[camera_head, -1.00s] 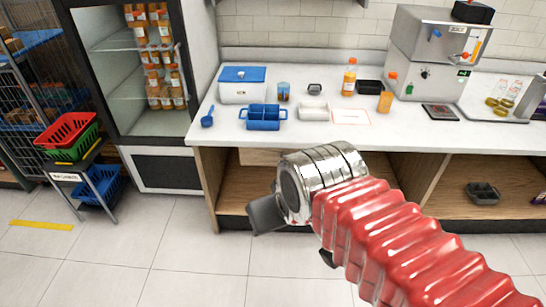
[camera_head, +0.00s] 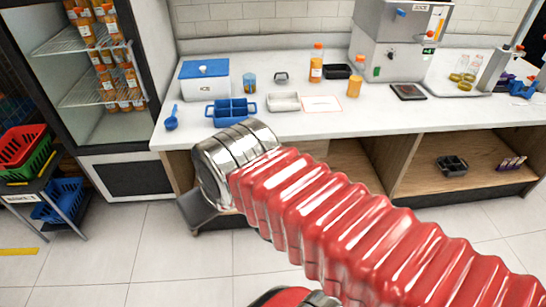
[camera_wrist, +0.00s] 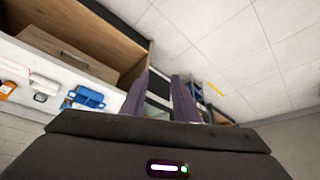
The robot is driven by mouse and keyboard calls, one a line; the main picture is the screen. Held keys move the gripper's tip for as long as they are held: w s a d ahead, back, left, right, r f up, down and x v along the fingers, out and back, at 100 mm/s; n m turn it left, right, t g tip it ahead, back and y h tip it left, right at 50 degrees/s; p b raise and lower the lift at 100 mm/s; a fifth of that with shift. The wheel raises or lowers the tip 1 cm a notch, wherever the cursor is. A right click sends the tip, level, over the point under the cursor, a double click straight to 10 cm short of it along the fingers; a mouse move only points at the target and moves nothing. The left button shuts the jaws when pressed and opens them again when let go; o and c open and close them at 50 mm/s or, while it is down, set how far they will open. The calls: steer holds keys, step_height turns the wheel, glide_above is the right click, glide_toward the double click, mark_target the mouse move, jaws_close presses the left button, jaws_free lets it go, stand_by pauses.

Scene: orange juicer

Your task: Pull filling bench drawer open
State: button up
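The bench drawer (camera_wrist: 98,68) shows in the wrist view as a light wood front under the white worktop, on the left of the picture. Its bar handle (camera_wrist: 75,56) is in plain sight, and the drawer looks shut. My gripper (camera_wrist: 163,85) has its two fingers apart with nothing between them. The fingers are to the right of the drawer and do not touch the handle. In the head view my gripper (camera_head: 203,212) is in front of the bench's left end, partly seen, and my red arm hides the drawer.
The white worktop (camera_head: 400,115) carries a blue tray (camera_head: 231,111), a blue-lidded box (camera_head: 205,80), bottles and a steel machine (camera_head: 395,40). A fridge (camera_head: 85,80) and a basket stand (camera_head: 45,190) are to the left. The floor before the bench is clear.

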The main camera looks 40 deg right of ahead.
steer(key=w+d+f+n+t+h, duration=0.2)
steer(key=w+d+f+n, duration=0.25)
steer(key=w+d, duration=0.9)
steer(key=w+d+f+n+t+h, duration=0.25)
steer(key=w+d+f, duration=0.35)
steer(key=w+d, duration=0.7)
steer(key=d+f+n+t, duration=0.2)
steer(key=d+f+n, duration=0.3)
steer(key=d+f, duration=0.7)
steer(key=s+d+f+n+t+y, duration=0.1)
steer(key=s+d+f+n+t, duration=0.1)
steer(key=s+f, duration=0.5)
step_height(320, 180, down, 6)
steer(key=shift+s+d+r+n+t, duration=0.15)
steer(key=shift+d+n+t, duration=0.25)
steer(key=shift+t, duration=0.35)
steer(key=x, duration=1.4)
